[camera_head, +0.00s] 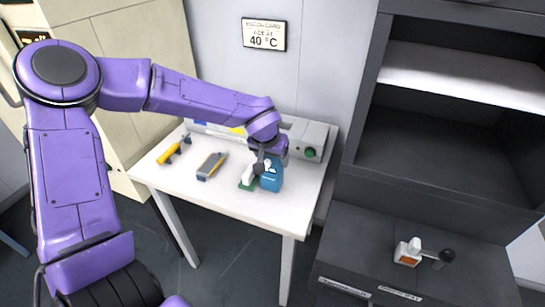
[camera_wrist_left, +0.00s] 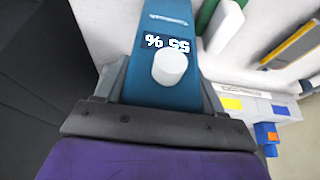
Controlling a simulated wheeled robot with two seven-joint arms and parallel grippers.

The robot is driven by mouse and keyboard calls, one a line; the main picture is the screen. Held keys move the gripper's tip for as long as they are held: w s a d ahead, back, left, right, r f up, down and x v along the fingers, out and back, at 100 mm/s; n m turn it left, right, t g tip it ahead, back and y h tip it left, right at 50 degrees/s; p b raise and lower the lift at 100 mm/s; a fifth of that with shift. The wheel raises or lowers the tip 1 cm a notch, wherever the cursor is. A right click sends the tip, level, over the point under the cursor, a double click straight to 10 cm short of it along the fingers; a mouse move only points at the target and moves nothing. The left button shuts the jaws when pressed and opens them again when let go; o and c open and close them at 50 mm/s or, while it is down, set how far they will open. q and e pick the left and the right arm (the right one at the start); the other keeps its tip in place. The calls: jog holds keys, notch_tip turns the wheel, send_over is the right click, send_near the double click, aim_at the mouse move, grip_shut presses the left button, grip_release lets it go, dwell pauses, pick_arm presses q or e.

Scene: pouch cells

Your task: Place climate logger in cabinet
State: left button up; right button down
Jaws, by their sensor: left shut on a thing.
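The climate logger appears to be the blue device (camera_head: 271,182) at the front right of the white table (camera_head: 225,212). In the left wrist view it is a blue body (camera_wrist_left: 158,88) with a white round knob and a "55 %" display. My left gripper (camera_head: 268,160) is shut on it from above. I cannot tell whether its base touches the table. The dark grey cabinet (camera_head: 362,190) stands at the right, with open shelves and a lower top surface. My right gripper is not in view.
A white-and-green item (camera_head: 248,181) stands close beside the logger. A grey-and-yellow device (camera_head: 211,166) and a yellow tool (camera_head: 174,151) lie further left. A grey box (camera_head: 312,138) stands at the back. An orange-and-white item (camera_head: 408,252) sits on the cabinet's lower surface; the shelves above look empty.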

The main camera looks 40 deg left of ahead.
pick_arm(q)
jog(key=shift+s, duration=0.1)
jog(key=o, duration=1.1)
jog(key=shift+f, duration=0.1)
jog(key=shift+o, duration=0.2)
